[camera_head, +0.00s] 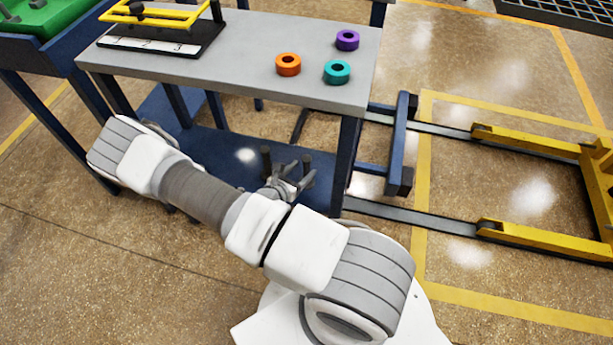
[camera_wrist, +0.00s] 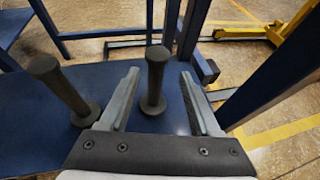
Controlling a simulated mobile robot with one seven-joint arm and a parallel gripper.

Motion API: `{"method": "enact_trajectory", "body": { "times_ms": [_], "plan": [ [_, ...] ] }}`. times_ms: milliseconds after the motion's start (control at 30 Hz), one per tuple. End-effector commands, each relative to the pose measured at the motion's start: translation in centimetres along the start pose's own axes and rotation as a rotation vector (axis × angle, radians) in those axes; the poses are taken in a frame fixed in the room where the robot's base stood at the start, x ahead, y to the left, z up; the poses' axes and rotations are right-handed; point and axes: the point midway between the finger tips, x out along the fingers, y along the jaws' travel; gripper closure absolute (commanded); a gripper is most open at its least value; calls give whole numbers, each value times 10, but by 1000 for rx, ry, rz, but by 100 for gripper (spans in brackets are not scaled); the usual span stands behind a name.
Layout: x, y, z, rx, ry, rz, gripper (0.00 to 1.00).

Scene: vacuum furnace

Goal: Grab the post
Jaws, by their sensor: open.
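Two dark grey posts with round flared ends stand on the blue lower shelf (camera_wrist: 45,125) of the table. One post (camera_wrist: 156,75) shows between my fingers in the wrist view, closer to the left finger. The other post (camera_wrist: 62,88) stands to the left, outside the fingers. My gripper (camera_wrist: 160,76) is open, with a finger on either side of the first post in the picture; no contact is visible. In the head view, my gripper (camera_head: 290,182) is low over the shelf, by the two posts (camera_head: 266,160), partly hidden by my arm.
The grey tabletop (camera_head: 230,50) above bears orange (camera_head: 288,64), teal (camera_head: 337,72) and purple (camera_head: 347,40) rings and a black numbered rack (camera_head: 160,38) with a yellow frame. Blue table legs (camera_head: 344,165) stand close to my gripper. A yellow rail frame (camera_head: 530,232) is at right.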

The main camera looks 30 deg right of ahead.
Motion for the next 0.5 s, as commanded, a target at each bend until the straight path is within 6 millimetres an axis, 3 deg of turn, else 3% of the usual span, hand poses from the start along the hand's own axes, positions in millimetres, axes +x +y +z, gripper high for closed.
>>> {"method": "enact_trajectory", "body": {
  "times_ms": [100,267,500],
  "plan": [
    [15,0,-1,1,0,0,36],
    [24,1,0,2,0,-1,36],
    [58,5,4,2,-1,-2,36]
  ]
}}
